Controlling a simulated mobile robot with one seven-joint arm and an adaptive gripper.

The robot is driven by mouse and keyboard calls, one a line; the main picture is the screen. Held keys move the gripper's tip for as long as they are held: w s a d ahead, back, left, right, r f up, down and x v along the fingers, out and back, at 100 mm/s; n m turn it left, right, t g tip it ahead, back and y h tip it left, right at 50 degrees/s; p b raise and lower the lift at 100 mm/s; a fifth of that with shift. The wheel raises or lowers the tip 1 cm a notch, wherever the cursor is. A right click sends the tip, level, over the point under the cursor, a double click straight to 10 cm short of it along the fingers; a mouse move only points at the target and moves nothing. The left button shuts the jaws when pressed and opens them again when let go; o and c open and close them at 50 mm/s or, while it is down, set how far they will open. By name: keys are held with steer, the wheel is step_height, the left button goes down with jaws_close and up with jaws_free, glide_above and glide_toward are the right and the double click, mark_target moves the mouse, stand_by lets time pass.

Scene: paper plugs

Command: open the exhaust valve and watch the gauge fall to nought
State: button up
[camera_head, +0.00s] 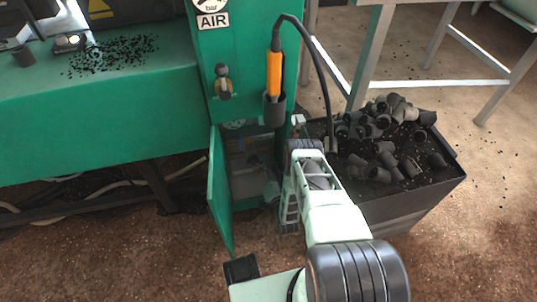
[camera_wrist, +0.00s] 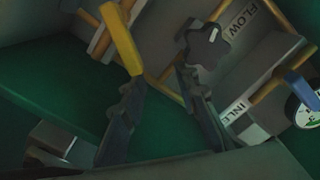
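My gripper (camera_wrist: 160,82) is open inside the cabinet, its two fingers apart with nothing between them. A yellow lever handle (camera_wrist: 121,38) shows just beyond the left fingertip; I cannot tell whether they touch. A dark star knob (camera_wrist: 203,44) lies beyond the right fingertip. A blue lever (camera_wrist: 301,89) is at the right edge, by a partly cut-off white gauge (camera_wrist: 306,112). I see no label naming the exhaust valve. In the head view, a dial marked bar (camera_head: 211,4) above the AIR label is cut off by the top edge; its needle is not readable.
The green cabinet door (camera_head: 220,195) stands open left of my arm. A bin (camera_head: 418,205) of dark plugs stands at the right. An orange-handled tool (camera_head: 274,73) hangs in a holder above, with a black hose. Copper-coloured pipes (camera_wrist: 268,85) run around the valves.

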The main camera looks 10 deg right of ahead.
steer(key=shift+r, duration=3.2)
steer(key=shift+c, duration=0.2)
